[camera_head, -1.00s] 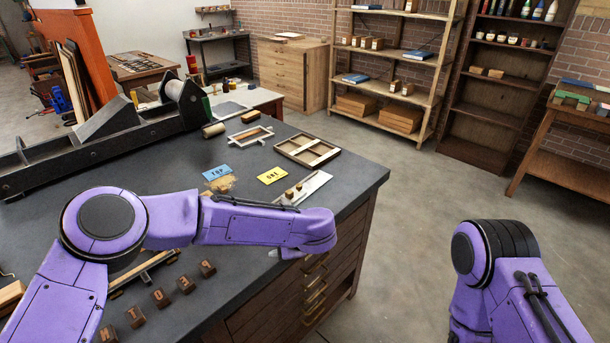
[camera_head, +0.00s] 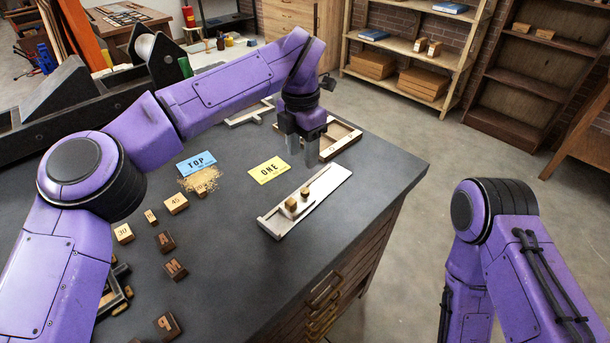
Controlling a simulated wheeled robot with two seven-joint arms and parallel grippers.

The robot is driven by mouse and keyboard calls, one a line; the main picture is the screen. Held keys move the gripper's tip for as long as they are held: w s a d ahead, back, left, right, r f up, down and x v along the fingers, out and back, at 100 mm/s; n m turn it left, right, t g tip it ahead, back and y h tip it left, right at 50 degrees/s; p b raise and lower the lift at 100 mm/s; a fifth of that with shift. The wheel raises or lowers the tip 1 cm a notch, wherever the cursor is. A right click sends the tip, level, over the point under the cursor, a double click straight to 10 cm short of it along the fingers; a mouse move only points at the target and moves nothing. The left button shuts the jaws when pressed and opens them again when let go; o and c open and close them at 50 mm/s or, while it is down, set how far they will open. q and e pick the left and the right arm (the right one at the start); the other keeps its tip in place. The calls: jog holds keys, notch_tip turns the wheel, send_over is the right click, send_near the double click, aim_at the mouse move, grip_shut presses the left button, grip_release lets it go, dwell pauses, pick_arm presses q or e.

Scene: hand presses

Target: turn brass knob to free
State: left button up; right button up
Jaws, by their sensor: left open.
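A pale metal tray like a composing stick (camera_head: 325,190) lies at a slant near the right edge of the dark worktop. Two small brass-coloured pieces sit on it, a nearer one (camera_head: 291,204) and a farther one (camera_head: 304,192); I cannot tell for certain which is the knob. My left gripper (camera_head: 303,153) points down with its jaws apart and empty. In the picture it is just beyond the tray's far end, between the yellow ONE card (camera_head: 268,170) and a wooden frame tray (camera_head: 345,137). My right arm shows at the right, but its gripper is out of view.
A blue TOP card (camera_head: 196,163) lies left of the yellow card, by a tan scattered pile (camera_head: 203,181). Several wooden blocks, including one marked 45 (camera_head: 176,204), lie at the left. A large dark press bed (camera_head: 75,105) stands at the back left.

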pick_arm(q)
send_over(305, 190)
jog(key=f, duration=0.4)
jog(key=shift+s+f+p, duration=0.35)
jog(key=shift+s+f, duration=0.05)
jog(key=f, duration=0.2)
jog(key=w+f, duration=0.1)
jog(key=f, duration=0.1)
jog(key=shift+w+f, duration=0.1)
jog(key=shift+f, duration=0.3)
jog(key=shift+s, duration=0.35)
jog(key=shift+w, duration=0.15)
grip_shut()
